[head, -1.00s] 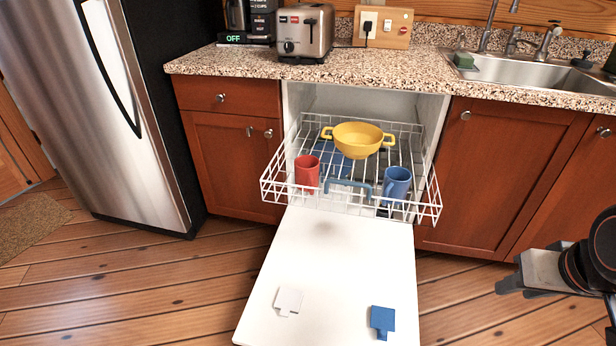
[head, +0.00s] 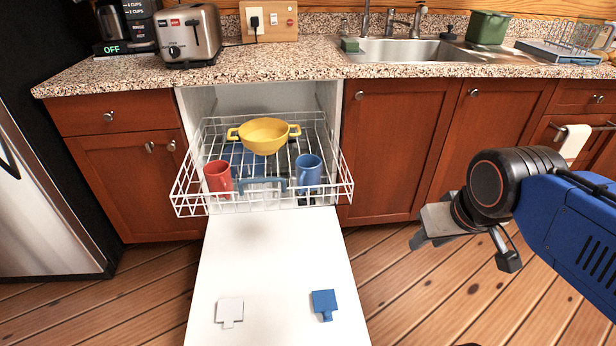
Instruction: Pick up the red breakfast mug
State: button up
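The red mug (head: 217,177) stands upright in the front left of the white wire dishwasher rack (head: 262,204), which is pulled out over the open door. A blue mug (head: 308,171) stands at the front right of the same rack. A yellow two-handled bowl (head: 264,136) sits in the rack behind them. My gripper (head: 462,256) is at the right, in front of the cabinets and well apart from the rack. Its fingers point down and left and stand apart, with nothing between them.
The white dishwasher door (head: 268,265) lies open, with a white tag (head: 230,311) and a blue tag (head: 324,303) on it. The counter (head: 300,68) runs above, with a toaster (head: 188,34), a sink (head: 420,50) and a green pot (head: 487,27). Wooden floor is clear right of the door.

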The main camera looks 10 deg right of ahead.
aim_at(218, 175)
jog(key=i+l, duration=0.1)
jog(key=l, duration=1.4)
jog(key=i+l, duration=0.6)
jog(key=i+j, duration=0.15)
jog(key=i, duration=0.45)
jog(key=i+j, duration=0.2)
jog(key=i, duration=0.4)
jog(key=l+u, duration=0.3)
jog(key=u, duration=0.15)
jog(key=l+u, duration=0.25)
jog(key=u, duration=0.15)
jog(key=l+u, duration=0.3)
jog(key=u, duration=0.15)
jog(key=k+l+u, duration=0.1)
jog(key=u, duration=1.1)
jog(key=k+l, duration=0.05)
jog(key=l, duration=0.05)
